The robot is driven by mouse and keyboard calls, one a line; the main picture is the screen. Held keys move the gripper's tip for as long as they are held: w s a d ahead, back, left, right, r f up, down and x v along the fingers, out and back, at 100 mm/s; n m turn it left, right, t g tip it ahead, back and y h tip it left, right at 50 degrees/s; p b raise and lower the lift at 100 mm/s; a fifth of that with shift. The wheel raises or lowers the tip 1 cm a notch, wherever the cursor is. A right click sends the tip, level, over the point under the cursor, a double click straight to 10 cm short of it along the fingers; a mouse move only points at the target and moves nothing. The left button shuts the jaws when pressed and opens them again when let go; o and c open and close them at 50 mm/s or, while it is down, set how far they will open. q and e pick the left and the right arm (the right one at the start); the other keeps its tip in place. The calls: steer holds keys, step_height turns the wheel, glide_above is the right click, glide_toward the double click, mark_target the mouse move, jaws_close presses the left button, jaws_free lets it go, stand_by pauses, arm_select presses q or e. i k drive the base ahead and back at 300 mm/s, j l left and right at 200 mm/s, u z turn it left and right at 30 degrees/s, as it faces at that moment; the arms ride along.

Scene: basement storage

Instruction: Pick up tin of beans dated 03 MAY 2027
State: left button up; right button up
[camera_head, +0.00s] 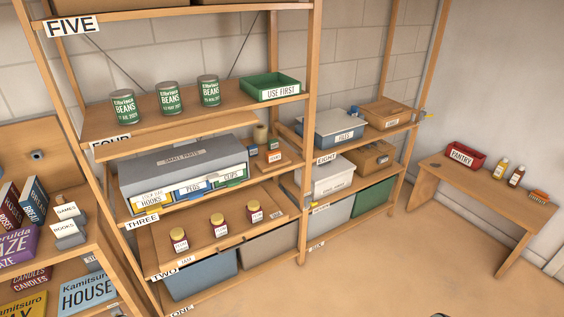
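Three green tins with pale lids, labelled BEANS, stand upright in a row on the shelf board marked FOUR (110,140). They are the left tin (124,108), the middle tin (169,98) and the right tin (209,91). The date print is tiny; the middle tin's seems to read MAY 2027, with the day unclear. The left tin's seems to show JUL and the right one's AUG.
A green USE FIRST tray (271,87) stands right of the tins. A grey small-parts cabinet (184,166) and several jars sit on lower shelves. Board FIVE hangs above. A bench (482,189) with a red PANTRY bin (465,156) stands right. The floor in front is clear.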

mark_target(168, 93)
steer(key=i+u, duration=0.1)
steer(key=i, duration=0.6)
steer(key=i+l+u, duration=0.1)
steer(key=i, duration=0.55)
